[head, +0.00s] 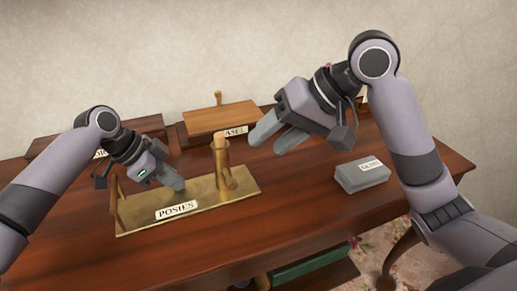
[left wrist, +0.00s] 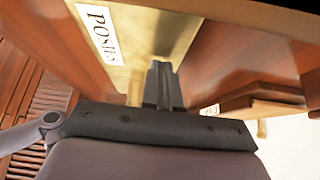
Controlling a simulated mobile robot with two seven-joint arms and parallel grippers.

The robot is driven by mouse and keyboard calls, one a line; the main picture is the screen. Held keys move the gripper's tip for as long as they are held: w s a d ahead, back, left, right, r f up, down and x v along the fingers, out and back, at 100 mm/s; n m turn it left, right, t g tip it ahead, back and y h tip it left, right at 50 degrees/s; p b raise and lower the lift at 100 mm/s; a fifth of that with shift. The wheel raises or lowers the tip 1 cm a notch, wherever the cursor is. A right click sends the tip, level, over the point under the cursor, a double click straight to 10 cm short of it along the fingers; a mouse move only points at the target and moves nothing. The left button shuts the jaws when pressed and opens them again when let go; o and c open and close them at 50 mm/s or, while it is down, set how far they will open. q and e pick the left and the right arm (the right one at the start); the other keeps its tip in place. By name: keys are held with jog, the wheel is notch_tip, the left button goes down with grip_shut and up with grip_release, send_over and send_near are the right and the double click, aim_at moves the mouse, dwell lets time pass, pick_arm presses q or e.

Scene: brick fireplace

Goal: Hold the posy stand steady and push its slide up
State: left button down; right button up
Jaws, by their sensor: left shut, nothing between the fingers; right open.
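The posy stand (head: 240,192) is a brass plate with a POSIES label, lying on the wooden table. An upright brass post (head: 222,165) with a pale wooden top rises near its right end, and a thinner upright stands at its left end. My left gripper (head: 178,184) is shut and empty over the plate, left of the post; I cannot tell if it touches the stand. In the left wrist view, its fingers (left wrist: 162,85) lie against the view of the brass plate (left wrist: 150,35). My right gripper (head: 266,140) is open and empty, up and right of the post.
A grey box (head: 362,178) with a label, perhaps GLASS, sits on the table (head: 300,205) to the right. A wooden piece (head: 215,120) with a partly hidden label stands behind the stand. The table is clear in front and between stand and grey box.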

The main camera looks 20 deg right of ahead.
pick_arm(q)
jog(key=shift+s+a+f, duration=0.1)
jog(key=shift+a+f, duration=0.1)
jog(key=shift+f, duration=0.3)
jog(key=shift+r+p, duration=0.95)
jog(key=shift+p, duration=0.05)
notch_tip(320, 180, up, 5)
jog(key=p, duration=0.4)
jog(key=shift+d+f, duration=0.1)
jog(key=shift+d, duration=0.05)
